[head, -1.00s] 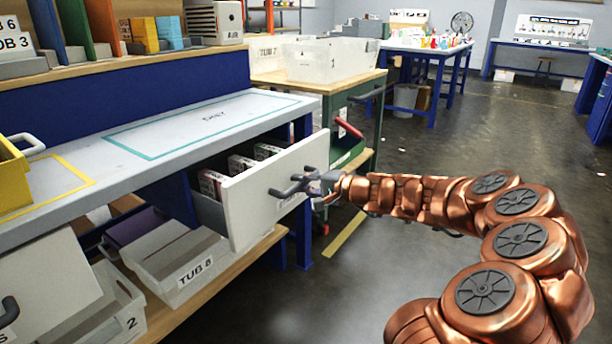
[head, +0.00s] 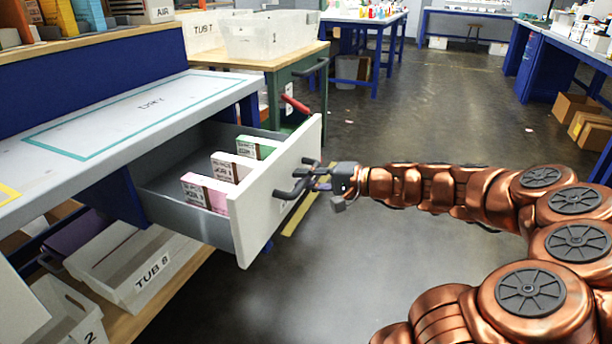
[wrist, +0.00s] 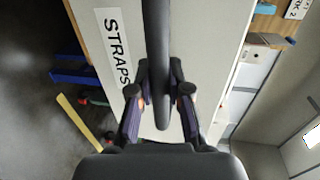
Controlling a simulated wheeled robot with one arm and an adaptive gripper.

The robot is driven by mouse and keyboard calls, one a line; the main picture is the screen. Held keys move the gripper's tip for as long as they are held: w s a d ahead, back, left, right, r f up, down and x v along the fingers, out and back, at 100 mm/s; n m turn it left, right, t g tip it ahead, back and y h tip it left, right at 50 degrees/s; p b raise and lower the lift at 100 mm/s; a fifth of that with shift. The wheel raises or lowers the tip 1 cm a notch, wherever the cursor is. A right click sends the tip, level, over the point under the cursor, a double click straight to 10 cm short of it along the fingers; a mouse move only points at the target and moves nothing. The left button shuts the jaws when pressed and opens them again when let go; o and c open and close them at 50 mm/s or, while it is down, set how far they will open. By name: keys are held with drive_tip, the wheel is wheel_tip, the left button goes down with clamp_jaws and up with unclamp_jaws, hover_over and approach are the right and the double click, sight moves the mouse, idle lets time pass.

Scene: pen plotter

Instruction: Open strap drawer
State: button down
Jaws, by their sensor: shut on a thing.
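The strap drawer (head: 290,190) has a white front and grey sides. In the head view it stands well out from under the bench, and several small boxes (head: 208,192) stand inside it. In the wrist view its front (wrist: 195,45) carries a label (wrist: 116,48) reading STRAPS. My gripper (head: 325,182) is at the drawer's front. Its fingers (wrist: 160,105) are shut on the dark bar handle (wrist: 156,40), one on each side of it. The far end of the drawer's inside is partly hidden under the bench top.
The bench top (head: 190,92) is above the drawer. A tub marked TUB 8 (head: 135,262) sits on the low shelf under it. A green cart (head: 290,85) with clear tubs stands behind. Open floor (head: 420,125) lies to the right; cardboard boxes (head: 590,125) are farther right.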

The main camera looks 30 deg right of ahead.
drive_tip(key=shift+d, duration=0.2)
drive_tip(key=c, duration=1.1)
unclamp_jaws()
drive_tip(key=shift+s+a, duration=0.1)
drive_tip(key=v, duration=1.2)
